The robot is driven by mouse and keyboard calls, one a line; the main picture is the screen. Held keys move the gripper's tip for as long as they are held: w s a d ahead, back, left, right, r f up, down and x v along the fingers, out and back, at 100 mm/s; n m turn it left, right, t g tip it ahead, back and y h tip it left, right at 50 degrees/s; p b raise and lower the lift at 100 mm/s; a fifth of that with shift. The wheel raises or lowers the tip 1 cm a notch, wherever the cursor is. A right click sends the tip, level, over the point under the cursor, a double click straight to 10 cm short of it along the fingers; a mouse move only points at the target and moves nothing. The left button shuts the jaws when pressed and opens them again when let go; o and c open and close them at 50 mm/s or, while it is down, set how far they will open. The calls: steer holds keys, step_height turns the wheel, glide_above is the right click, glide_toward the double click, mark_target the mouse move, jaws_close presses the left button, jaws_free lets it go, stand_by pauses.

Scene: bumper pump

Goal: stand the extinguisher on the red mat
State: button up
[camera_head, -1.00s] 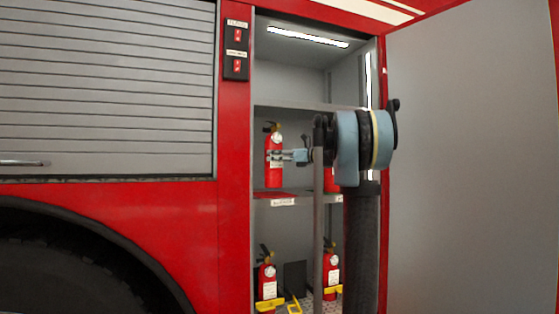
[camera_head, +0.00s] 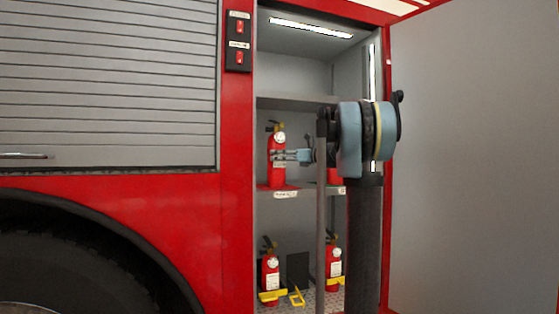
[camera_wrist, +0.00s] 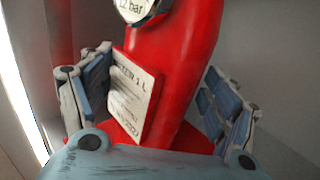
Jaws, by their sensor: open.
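The red extinguisher (camera_head: 277,165) stands upright on the middle shelf of the open compartment, at the left. A thin red patch, the red mat (camera_head: 264,187), shows under its base. In the wrist view the extinguisher (camera_wrist: 172,70) fills the middle, with a white label and a round gauge, and red mat surface (camera_wrist: 195,137) shows at its foot. My gripper (camera_head: 279,155) reaches it from the right. Its fingers are open on either side of the body, and in the wrist view the gripper (camera_wrist: 157,95) has a gap at the right finger. The mat's far part is hidden.
Another red extinguisher (camera_head: 335,175) is partly hidden behind my arm on the same shelf. Two more extinguishers (camera_head: 270,275) (camera_head: 334,263) stand below with yellow brackets. A shelf (camera_head: 290,102) lies above, and the open door (camera_head: 470,160) bounds the right.

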steer(key=shift+d, duration=0.1)
steer(key=v, duration=1.1)
steer(key=shift+s+d, duration=0.2)
steer(key=shift+d, duration=0.15)
steer(key=s+a+f+n+g+h, duration=0.25)
steer(key=s+a+f+n, duration=0.2)
steer(key=s+f, duration=0.65)
steer(key=s+a+f+n+g+h, duration=0.2)
steer(key=s+a+f+n+h, duration=0.3)
steer(key=s+f, duration=0.6)
steer(key=s+d+f+n+h, duration=0.2)
steer(key=s+d+f+n, duration=0.1)
steer(key=s+f, duration=0.4)
steer(key=s+d+f+n+g+h, duration=0.1)
steer(key=s+d+f+n+h, duration=0.2)
steer(key=f, duration=0.9)
steer(key=s+d+f+n+h, duration=0.3)
steer(key=s+d+f+n, duration=0.2)
steer(key=s+f+n, duration=0.3)
steer(key=s+f, duration=0.1)
steer(key=s, duration=0.1)
steer(key=shift+s+f, duration=0.3)
steer(key=shift+f, duration=0.05)
steer(key=shift+g+h, duration=0.25)
